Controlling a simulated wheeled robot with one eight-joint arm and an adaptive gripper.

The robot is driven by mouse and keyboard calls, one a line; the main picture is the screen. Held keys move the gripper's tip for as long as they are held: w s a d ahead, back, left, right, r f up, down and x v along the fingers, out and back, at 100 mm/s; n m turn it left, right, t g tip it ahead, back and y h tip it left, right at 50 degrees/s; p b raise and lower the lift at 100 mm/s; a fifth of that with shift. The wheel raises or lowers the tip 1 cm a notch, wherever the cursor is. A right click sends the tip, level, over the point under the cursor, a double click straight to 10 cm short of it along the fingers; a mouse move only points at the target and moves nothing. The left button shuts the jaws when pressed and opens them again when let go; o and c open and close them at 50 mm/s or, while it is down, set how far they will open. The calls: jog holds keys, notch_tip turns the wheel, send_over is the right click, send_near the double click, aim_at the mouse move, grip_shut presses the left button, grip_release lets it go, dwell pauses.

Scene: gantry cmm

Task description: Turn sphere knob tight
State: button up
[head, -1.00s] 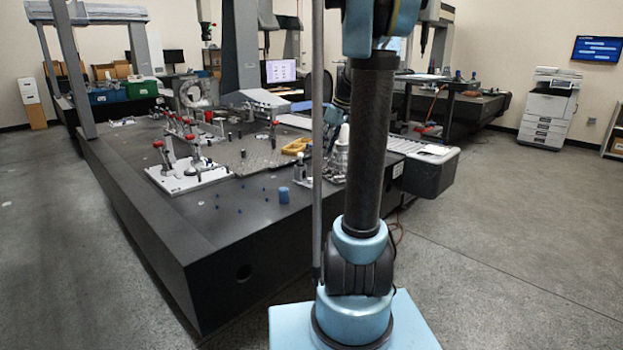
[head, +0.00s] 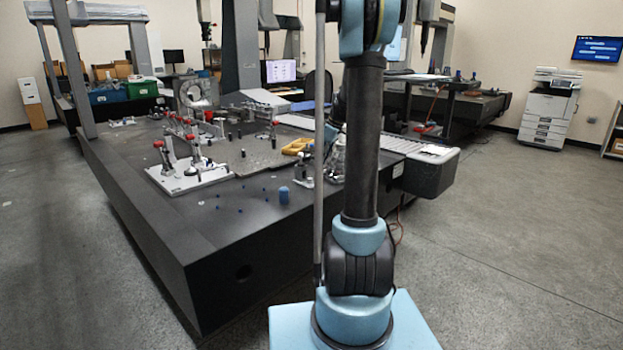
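Several red ball-shaped knobs stand on posts on the black measuring table (head: 200,240). One red knob (head: 158,144) is at the left of a white fixture plate (head: 190,184), and another red knob (head: 190,137) is just right of it. I cannot tell which one is the sphere knob of the task, or how tight any is. My arm rises in front of the table's right part, and a dark, blue-edged part of it shows behind the upright link. My gripper cannot be made out; it is hidden behind the arm.
A blue cylinder (head: 283,195) and several small blue pieces stand near the table's front. The floor (head: 500,240) at the right is free.

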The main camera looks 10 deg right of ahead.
aim_at(310, 180)
jog(key=x, duration=0.9)
grip_shut()
